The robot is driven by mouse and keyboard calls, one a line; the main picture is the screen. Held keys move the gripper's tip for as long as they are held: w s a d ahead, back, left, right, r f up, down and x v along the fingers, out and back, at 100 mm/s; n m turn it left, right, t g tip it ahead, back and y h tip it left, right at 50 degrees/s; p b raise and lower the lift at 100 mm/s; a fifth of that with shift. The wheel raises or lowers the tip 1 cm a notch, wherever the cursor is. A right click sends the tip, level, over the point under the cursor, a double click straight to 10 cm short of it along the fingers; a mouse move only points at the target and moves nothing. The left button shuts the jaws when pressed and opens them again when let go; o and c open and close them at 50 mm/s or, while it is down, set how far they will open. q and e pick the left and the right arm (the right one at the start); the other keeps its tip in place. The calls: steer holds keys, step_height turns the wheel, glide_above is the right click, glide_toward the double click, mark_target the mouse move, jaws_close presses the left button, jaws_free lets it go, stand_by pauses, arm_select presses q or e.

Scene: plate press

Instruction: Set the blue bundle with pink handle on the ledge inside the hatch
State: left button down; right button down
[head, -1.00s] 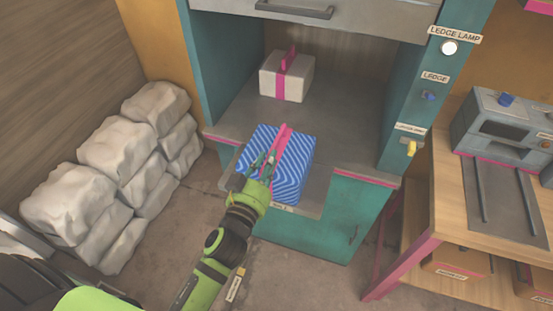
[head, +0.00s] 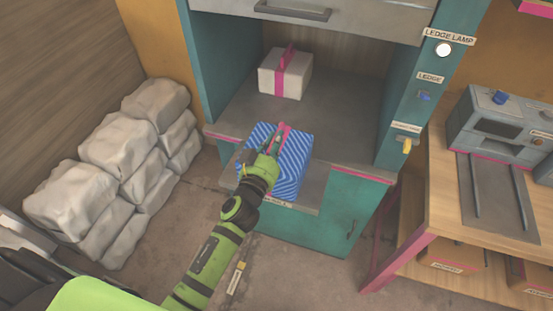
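The blue striped bundle (head: 297,172) with its pink handle (head: 285,130) sits at the front of the hatch, over a small grey shelf (head: 313,193) that juts out below the opening. My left gripper (head: 274,141) reaches in from the front left and is at the handle, with fingers by its sides. The hand hides part of the handle, and whether the fingers are closed on it is unclear. The grey ledge (head: 335,140) inside the hatch lies just behind the bundle. My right gripper is not in view.
A white box with a pink band (head: 270,76) stands on the ledge at the back left. The ledge's right side is clear. A raised grey door (head: 355,15) is above. The lit ledge lamp (head: 443,49), a blue knob (head: 424,96) and a yellow switch (head: 406,146) are on the right post.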

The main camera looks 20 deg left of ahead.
arm_select(q)
steer(key=shift+w+r, duration=0.15)
steer(key=shift+r, duration=0.05)
steer(key=shift+r, duration=0.15)
